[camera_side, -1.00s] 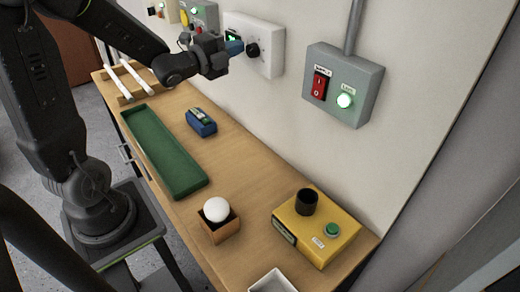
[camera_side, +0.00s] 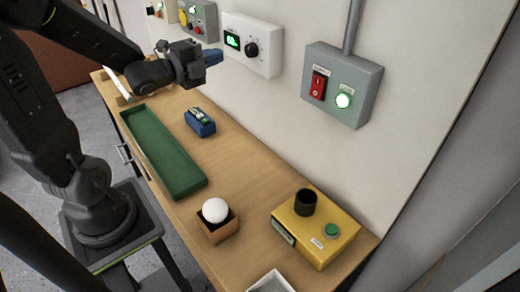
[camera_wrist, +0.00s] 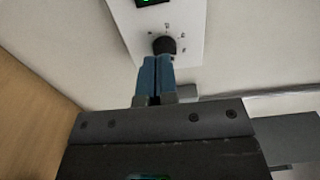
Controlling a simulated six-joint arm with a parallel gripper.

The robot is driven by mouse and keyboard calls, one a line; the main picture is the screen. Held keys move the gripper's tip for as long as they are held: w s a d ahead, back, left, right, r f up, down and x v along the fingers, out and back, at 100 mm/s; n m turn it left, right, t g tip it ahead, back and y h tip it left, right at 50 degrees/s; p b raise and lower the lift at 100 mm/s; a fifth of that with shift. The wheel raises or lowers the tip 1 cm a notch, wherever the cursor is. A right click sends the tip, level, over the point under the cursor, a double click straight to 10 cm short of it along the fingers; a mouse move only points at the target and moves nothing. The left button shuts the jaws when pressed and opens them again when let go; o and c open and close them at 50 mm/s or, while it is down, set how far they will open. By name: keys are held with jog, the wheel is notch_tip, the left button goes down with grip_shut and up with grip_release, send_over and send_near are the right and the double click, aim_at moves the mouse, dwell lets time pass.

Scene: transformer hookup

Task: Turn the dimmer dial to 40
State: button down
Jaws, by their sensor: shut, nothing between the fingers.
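The dimmer dial (camera_side: 251,49) is a black knob on a white wall box (camera_side: 268,64) with a green lit display (camera_side: 232,40) left of it. In the wrist view the dial (camera_wrist: 164,45) sits just beyond my fingertips, with scale marks around it too small to read. The display's number is not legible. My gripper (camera_side: 213,57) is shut and empty, its blue fingers pressed together. It is in front of the wall, left of and a little below the dial, and apart from it. It also shows in the wrist view (camera_wrist: 156,60).
On the bench are a green tray (camera_side: 185,185), a blue meter (camera_side: 201,122), a white bulb in a wooden holder (camera_side: 217,226) and a yellow box (camera_side: 335,247).

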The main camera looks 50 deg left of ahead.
aim_at(248, 41)
jog(key=shift+w+d+r, duration=0.1)
jog(key=shift+w+r, duration=0.15)
jog(key=shift+w, duration=0.75)
jog(key=shift+w+d+r, duration=0.1)
jog(key=shift+w+r, duration=0.2)
jog(key=shift+w, duration=0.75)
jog(key=shift+w+r, duration=0.25)
jog(key=shift+w, duration=0.75)
